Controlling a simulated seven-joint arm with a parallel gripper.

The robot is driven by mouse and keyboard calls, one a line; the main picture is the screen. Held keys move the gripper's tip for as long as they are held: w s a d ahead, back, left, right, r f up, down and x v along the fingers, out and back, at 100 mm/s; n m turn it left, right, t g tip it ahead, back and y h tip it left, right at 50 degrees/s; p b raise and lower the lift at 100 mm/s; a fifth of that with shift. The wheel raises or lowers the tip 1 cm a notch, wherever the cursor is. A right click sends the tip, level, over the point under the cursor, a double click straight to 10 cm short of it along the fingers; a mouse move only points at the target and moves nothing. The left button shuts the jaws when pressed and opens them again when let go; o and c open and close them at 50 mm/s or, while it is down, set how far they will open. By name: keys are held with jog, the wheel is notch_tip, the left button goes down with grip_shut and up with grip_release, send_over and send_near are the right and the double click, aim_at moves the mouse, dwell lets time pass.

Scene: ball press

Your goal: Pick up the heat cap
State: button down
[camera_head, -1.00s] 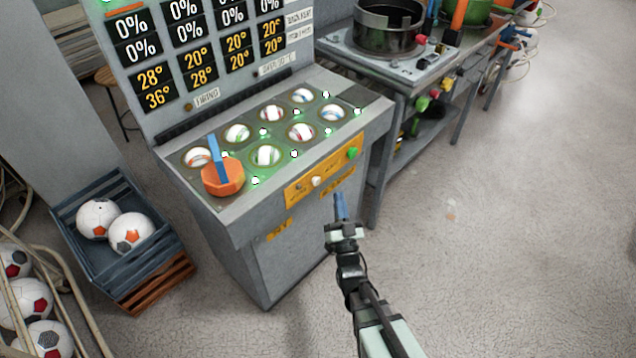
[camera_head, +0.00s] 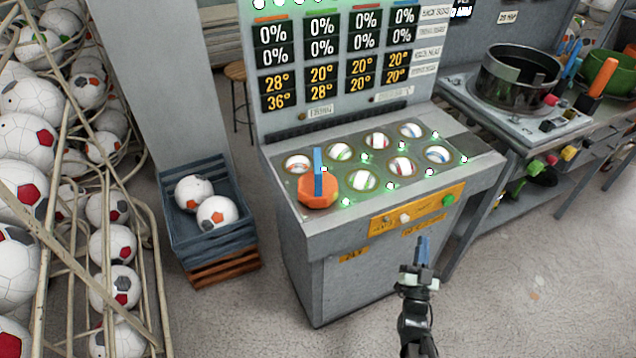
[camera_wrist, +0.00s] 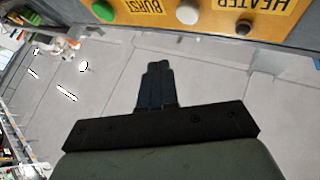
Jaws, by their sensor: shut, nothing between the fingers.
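The heat cap (camera_head: 317,190) is an orange, many-sided cap with an upright blue handle (camera_head: 318,160). It sits at the front left of the press's sloped top, over one of the ball sockets. My gripper (camera_head: 423,243) is in front of the press, below the yellow button panel, to the right of the cap and apart from it. In the wrist view my gripper (camera_wrist: 157,66) has its blue fingers together with nothing between them. The cap does not show in the wrist view.
Small balls sit in the other sockets of the press (camera_head: 330,230). The yellow panel (camera_head: 417,209) has a white and a green button. A crate (camera_head: 205,245) with two soccer balls stands left. A bench with a black pot (camera_head: 520,75) stands right. The floor at front right is clear.

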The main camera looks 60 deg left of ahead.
jog(key=c, duration=1.8)
grip_release()
jog(key=shift+c, duration=0.2)
jog(key=o, duration=0.9)
